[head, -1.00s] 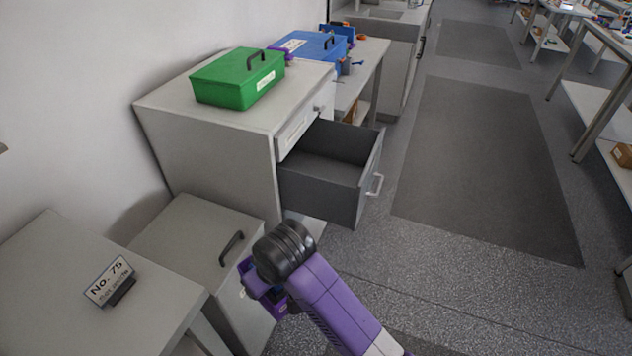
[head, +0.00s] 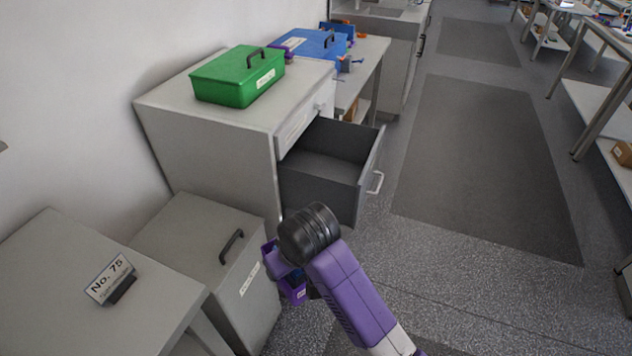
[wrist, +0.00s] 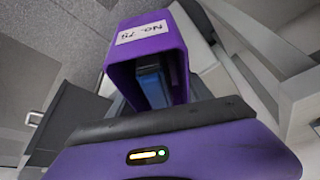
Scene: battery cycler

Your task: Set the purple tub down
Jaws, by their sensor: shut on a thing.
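The purple tub (head: 294,291) hangs at my gripper, low in front of the grey cabinets in the head view, partly hidden behind my arm. In the wrist view the purple tub (wrist: 181,38) shows a white label that reads upside down, and something blue sits inside its opening. My gripper (head: 286,272) is shut on the tub. Its fingertips are hidden in the head view. The tub is in the air beside the low cabinet.
An open, empty-looking drawer (head: 325,169) juts from the grey cabinet with a green box (head: 238,77) on top. A low cabinet (head: 200,232) and a table with a No. 75 sign (head: 111,279) stand at left.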

